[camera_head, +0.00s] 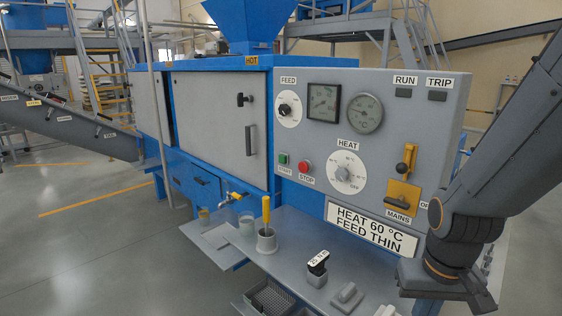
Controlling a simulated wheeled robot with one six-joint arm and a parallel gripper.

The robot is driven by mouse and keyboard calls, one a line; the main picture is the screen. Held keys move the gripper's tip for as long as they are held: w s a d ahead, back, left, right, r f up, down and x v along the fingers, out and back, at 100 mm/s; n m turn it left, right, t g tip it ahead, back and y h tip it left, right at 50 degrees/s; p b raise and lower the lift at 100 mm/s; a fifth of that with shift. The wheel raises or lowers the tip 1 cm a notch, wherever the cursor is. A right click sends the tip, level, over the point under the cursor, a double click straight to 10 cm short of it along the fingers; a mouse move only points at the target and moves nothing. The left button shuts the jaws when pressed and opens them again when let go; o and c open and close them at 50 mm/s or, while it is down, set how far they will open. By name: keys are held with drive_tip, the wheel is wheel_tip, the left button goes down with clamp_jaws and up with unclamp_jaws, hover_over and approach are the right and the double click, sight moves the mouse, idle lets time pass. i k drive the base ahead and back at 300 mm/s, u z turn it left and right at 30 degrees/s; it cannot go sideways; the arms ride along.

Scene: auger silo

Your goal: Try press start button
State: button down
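The green start button (284,158) is at the lower left of the grey control panel (330,75), above a START label. It is in plain view, with nothing in front of it. The red stop button (305,166) is just to its right. My gripper (447,284) is at the lower right, well to the right of the start button and apart from it. It is near the panel's lower right corner and points downward. Its fingers are not clear enough to tell whether they are open or shut.
The feed dial (289,110), heat dial (344,173) and yellow mains switch (403,190) share the panel. Below, a grey shelf (290,262) holds a cup (266,240) with a yellow-handled tool and a black-handled block (317,268). The space before the buttons looks clear.

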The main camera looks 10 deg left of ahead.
sight(282, 158)
drive_tip(key=k, duration=0.5)
drive_tip(key=u, duration=1.8)
drive_tip(key=i, duration=1.6)
drive_tip(key=z, duration=1.85)
